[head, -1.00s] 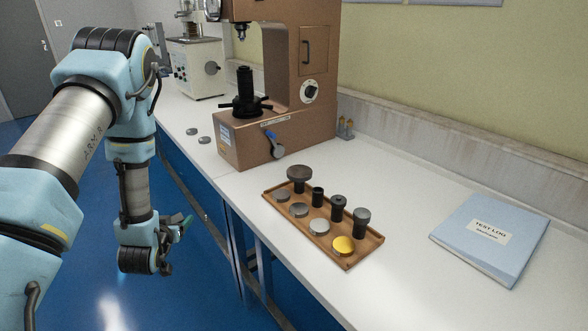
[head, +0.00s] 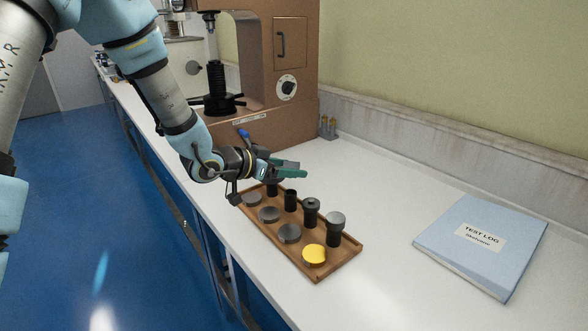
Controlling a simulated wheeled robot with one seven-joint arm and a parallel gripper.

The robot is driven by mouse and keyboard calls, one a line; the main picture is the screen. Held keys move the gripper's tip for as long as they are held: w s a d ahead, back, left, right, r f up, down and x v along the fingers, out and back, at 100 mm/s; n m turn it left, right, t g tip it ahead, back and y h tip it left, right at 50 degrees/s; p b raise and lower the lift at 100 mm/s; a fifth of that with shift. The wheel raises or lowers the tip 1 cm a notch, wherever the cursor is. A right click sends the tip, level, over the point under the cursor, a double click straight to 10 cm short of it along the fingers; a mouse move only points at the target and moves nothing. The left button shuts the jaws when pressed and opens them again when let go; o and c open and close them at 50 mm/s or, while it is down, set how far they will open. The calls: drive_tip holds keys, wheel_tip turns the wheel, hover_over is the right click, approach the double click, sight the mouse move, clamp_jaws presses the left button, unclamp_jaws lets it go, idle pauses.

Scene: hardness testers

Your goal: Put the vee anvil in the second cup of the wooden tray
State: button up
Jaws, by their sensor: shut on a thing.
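The wooden tray (head: 345,262) lies on the white bench with a row of dark upright cups and pieces along its far side. The second cup (head: 291,199) from the left looks open at the top. My gripper (head: 294,168) reaches in from the left, its green fingers above the tray's left end. It is shut on a piece mostly hidden by the fingers, which I take to be the vee anvil. The first dark piece (head: 272,189) stands just below the fingers, its top hidden. A third piece (head: 312,212) and a grey-topped fourth (head: 335,228) stand to the right.
Grey discs (head: 269,214) and a yellow disc (head: 314,254) lie along the tray's near side. A brown hardness tester (head: 281,110) stands behind my gripper. A blue test log (head: 480,240) lies at right. The bench between tray and log is clear.

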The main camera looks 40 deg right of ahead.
drive_tip(key=shift+f+b, duration=1.75)
drive_tip(key=shift+f, duration=0.5)
drive_tip(key=shift+a, duration=0.1)
drive_tip(key=shift+f+b, duration=0.5)
drive_tip(key=shift+f, duration=0.1)
drive_tip(key=o, duration=1.2)
drive_tip(key=c, duration=0.4)
drive_tip(key=shift+a, duration=0.1)
